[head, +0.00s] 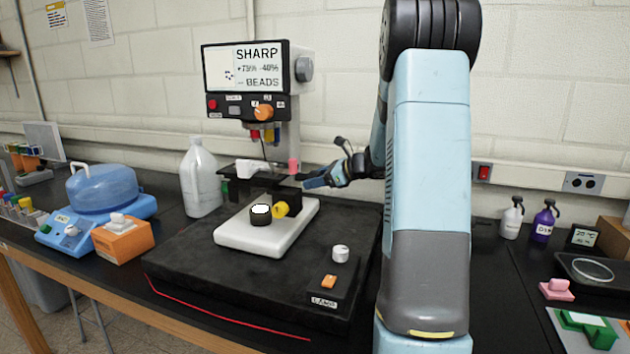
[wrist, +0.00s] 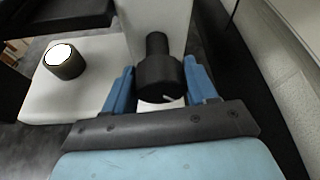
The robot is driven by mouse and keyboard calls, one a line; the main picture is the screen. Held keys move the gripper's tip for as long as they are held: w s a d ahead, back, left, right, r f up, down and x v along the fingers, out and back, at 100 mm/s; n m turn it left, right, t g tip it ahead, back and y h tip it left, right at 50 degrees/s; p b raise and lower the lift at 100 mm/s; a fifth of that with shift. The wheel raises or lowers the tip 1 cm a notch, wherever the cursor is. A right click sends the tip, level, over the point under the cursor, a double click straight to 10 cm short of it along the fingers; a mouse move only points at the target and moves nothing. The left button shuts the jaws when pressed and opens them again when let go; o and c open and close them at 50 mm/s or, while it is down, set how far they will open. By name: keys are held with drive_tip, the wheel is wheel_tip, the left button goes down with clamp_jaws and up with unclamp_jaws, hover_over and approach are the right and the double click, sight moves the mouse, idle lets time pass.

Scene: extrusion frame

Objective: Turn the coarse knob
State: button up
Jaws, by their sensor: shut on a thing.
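The black round knob (wrist: 157,73) is on a short shaft at the side of the microscope's pale column, in the wrist view. My gripper (wrist: 159,85) has one blue finger on each side of this knob and is shut on it. A white pointer mark shows on the knob's near face. In the head view my gripper (head: 316,181) is at the right side of the microscope, and the knob cannot be made out there. A yellow knob (head: 281,209) shows low on the microscope. The screen (head: 249,68) reads "SHARP", "+75% -40%" and "BEADS".
The white microscope base (head: 250,238) stands on a black slab (head: 215,285). Its lamp (head: 260,214) is lit; the dark stage (head: 257,173) is above. A white jug (head: 199,178) and a blue-lidded device (head: 103,190) are left. The wall is close behind.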

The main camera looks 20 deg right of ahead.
drive_tip(key=o, duration=1)
drive_tip(key=v, duration=1.3)
drive_tip(key=shift+s+d+r, duration=0.1)
drive_tip(key=shift+s+d, duration=0.1)
drive_tip(key=shift+s, duration=0.05)
idle(0.7)
